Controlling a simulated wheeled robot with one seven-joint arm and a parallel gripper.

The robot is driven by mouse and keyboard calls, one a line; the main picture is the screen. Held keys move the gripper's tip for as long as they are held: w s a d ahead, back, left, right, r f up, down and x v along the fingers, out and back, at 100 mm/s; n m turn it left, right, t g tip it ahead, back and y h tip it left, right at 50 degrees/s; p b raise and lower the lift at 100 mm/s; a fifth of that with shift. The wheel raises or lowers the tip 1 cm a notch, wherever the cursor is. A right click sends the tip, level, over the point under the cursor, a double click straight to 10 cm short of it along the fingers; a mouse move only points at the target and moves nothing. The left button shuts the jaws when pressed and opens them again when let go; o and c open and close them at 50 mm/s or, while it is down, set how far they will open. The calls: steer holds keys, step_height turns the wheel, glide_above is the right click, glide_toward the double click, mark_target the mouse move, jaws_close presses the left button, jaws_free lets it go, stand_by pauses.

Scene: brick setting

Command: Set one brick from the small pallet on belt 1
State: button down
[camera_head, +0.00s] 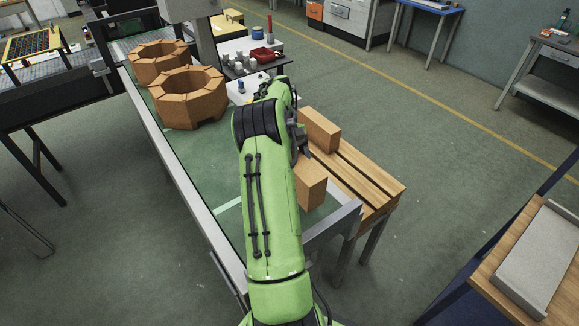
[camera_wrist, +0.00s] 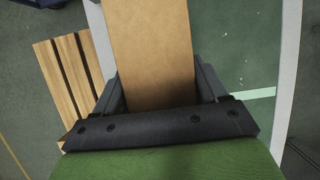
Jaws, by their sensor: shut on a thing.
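A tan brick (camera_head: 312,182) is held in my gripper (camera_wrist: 160,92); its broad face fills the upper middle of the wrist view (camera_wrist: 152,50), with a dark finger on each side. The small wooden pallet (camera_head: 375,187) stands to the right of the green-surfaced belt (camera_head: 183,172). In the wrist view the pallet (camera_wrist: 62,75) is left of the held brick, and its visible slats are bare. Another brick (camera_head: 320,130) stands at the pallet's far end. The held brick appears over the belt near its right rail; its underside is hidden, so contact cannot be told.
Two octagonal brick rings (camera_head: 188,97) (camera_head: 158,60) stand farther along the belt. A table with a grey slab (camera_head: 545,262) is at the lower right. Floor right of the pallet is clear.

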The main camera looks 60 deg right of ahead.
step_height(320, 180, down, 5)
steer(key=shift+f+b, duration=0.15)
steer(key=shift+b, duration=0.2)
steer(key=shift+c, duration=0.2)
jaws_free()
steer(key=shift+f, duration=0.15)
